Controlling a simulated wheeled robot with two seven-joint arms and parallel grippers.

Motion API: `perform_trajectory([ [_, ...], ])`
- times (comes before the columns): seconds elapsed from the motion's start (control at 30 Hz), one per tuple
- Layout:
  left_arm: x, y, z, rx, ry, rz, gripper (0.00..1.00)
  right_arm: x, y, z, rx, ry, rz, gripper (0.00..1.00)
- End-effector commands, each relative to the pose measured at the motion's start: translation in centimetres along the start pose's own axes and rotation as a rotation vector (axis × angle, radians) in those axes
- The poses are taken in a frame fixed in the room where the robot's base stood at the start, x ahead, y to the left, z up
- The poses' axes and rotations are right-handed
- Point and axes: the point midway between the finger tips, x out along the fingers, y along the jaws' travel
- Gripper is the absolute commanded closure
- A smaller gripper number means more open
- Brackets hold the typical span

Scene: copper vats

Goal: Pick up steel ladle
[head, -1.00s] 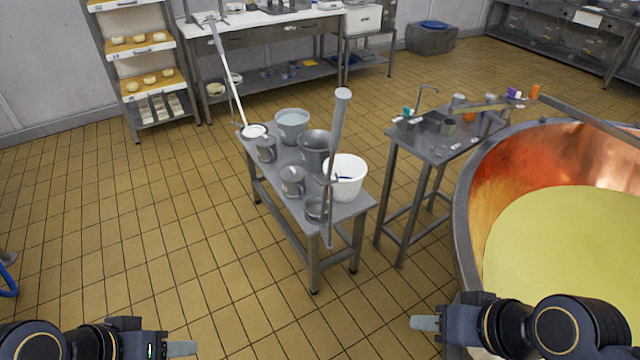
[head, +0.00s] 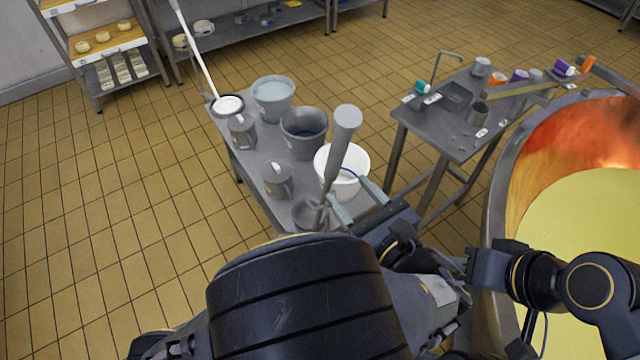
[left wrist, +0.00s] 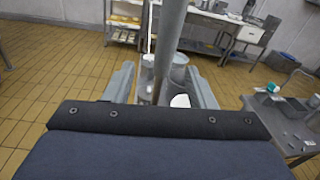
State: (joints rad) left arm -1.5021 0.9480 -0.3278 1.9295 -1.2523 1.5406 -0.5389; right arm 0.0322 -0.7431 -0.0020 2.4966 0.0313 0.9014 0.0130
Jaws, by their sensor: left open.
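The steel ladle (head: 341,145) stands upright, slightly tilted, at the near end of the steel table. Its thick grey handle rises above the table and its bowl (head: 309,214) is low by the table's near edge. My left gripper (head: 350,191) is open at the handle's lower part in the head view. In the left wrist view the handle (left wrist: 172,40) passes between the two open fingers of my left gripper (left wrist: 160,70); whether they touch it I cannot tell. My right gripper (head: 478,264) is at the right by the vat, its fingers not clearly visible.
The steel table (head: 255,180) bears a white bucket (head: 350,163), a grey bucket (head: 303,132), a pale bucket (head: 272,98), jugs (head: 277,180) and a white-handled tool (head: 196,50). A side table (head: 440,130) and copper vat (head: 505,185) stand right. Floor is clear at left.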

Motion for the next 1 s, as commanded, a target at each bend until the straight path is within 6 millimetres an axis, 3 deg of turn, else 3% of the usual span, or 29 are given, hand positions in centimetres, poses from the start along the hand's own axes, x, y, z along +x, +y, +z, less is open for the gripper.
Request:
perform_trajectory([
  [0.17, 0.2, -0.9, 0.2, 0.059, -0.06, -0.025, 0.5, 0.2, 0.1, 0.1, 0.0, 0.0, 0.0, 0.6],
  [0.63, 6.4, -1.0, 0.6, 0.056, -0.054, -0.022, 0.5, 1.6, 0.8, 0.8, 0.0, 0.0, 0.0, 0.6],
  [0.93, 7.0, -1.1, 0.8, 0.057, -0.054, -0.025, 0.5, 1.6, 0.7, 0.8, 0.0, 0.0, 0.0, 0.6],
  [1.0, 7.0, -1.1, 0.8, 0.057, -0.054, -0.024, 0.57, 1.6, 0.7, 0.8, 0.0, 0.0, 0.0, 0.6],
])
